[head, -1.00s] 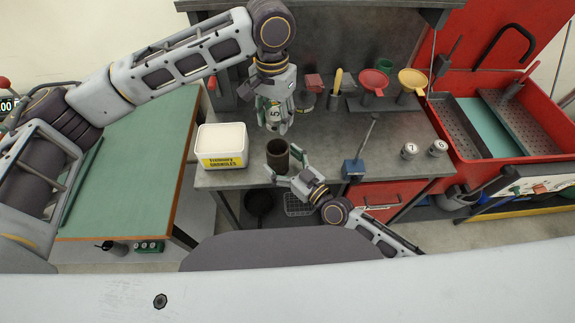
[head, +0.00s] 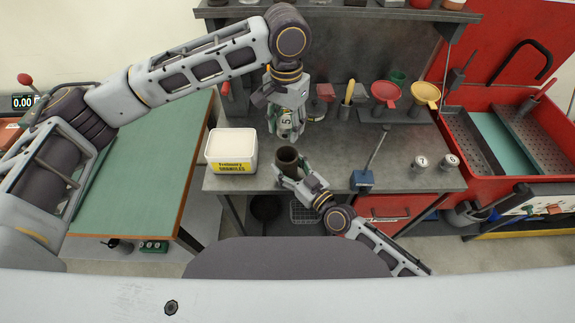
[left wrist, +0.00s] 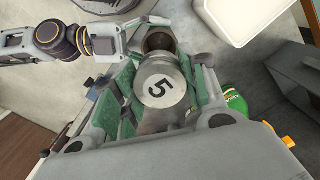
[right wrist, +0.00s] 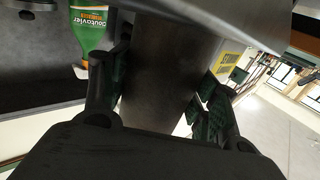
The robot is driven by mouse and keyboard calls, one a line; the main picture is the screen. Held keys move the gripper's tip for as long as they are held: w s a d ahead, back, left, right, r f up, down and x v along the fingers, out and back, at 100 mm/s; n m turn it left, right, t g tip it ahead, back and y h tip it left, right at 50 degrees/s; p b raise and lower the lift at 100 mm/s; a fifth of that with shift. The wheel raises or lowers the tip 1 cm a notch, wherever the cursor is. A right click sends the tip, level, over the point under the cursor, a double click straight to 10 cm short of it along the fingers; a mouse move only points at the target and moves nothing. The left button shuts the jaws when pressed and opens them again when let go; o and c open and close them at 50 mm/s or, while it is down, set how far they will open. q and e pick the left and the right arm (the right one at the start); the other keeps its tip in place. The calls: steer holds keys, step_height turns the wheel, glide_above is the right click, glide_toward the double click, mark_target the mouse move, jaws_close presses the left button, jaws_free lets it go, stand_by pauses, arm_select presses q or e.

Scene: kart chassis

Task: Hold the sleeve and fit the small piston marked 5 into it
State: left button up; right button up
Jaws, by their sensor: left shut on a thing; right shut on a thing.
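The small silver piston marked 5 (head: 287,127) is in my left gripper (head: 286,133), which is shut on it and points down above the sleeve. In the left wrist view the piston (left wrist: 160,92) shows its 5 between the green fingers, with the sleeve's open end (left wrist: 158,42) beyond it. The sleeve (head: 287,156) is a dark, hollow cylinder, roughly upright at the bench's front. My right gripper (head: 289,171) is shut around it from the front right. The sleeve (right wrist: 160,75) fills the middle of the right wrist view. Piston and sleeve look apart.
A white granules tub (head: 231,148) stands left of the sleeve on the grey bench (head: 330,160). A blue-based stand (head: 362,180) and two silver pistons (head: 421,162) (head: 450,161) are to the right. Red and yellow funnels (head: 385,92) (head: 426,93) are at the back.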

jaws_close()
arm_select(q)
steer(key=shift+f, duration=0.1)
steer(key=shift+f+m, duration=0.9)
steer(key=shift+f, duration=1)
